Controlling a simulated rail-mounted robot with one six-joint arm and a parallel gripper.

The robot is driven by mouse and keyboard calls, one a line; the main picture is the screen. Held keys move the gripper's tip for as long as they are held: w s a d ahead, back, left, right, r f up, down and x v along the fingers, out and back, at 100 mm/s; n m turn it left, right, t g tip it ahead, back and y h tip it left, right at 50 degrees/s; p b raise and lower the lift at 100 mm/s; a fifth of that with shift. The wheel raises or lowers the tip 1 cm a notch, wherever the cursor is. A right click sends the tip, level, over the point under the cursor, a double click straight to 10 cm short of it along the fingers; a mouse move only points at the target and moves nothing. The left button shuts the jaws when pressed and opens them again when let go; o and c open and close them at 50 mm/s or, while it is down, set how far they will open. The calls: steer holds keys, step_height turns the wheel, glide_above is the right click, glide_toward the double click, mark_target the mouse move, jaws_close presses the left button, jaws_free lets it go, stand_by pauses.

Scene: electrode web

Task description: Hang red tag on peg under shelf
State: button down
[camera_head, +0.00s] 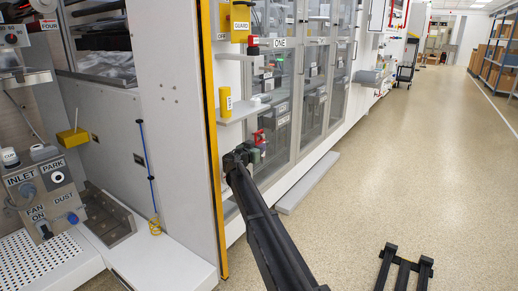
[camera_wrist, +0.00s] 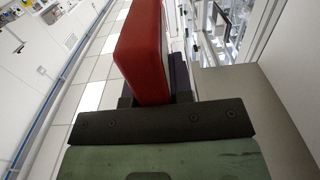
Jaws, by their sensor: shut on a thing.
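The red tag (camera_head: 259,137) is at my gripper (camera_head: 252,149) in the head view, in front of the cabinet doors and below a small shelf (camera_head: 244,111). In the wrist view the tag (camera_wrist: 143,48) is a thick red slab standing up between the dark fingers of my gripper (camera_wrist: 152,98). My gripper is shut on it. My arm comes up from the bottom of the head view. The peg under the shelf cannot be made out in either view.
A yellow cylinder (camera_head: 226,102) stands on the shelf. A yellow-edged panel (camera_head: 211,140) is close to the left of my gripper. Glass-door cabinets (camera_head: 310,95) stand behind it. The wrist view shows a plain grey surface (camera_wrist: 245,105) at right.

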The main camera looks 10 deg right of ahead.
steer(key=c, duration=0.9)
jaws_free()
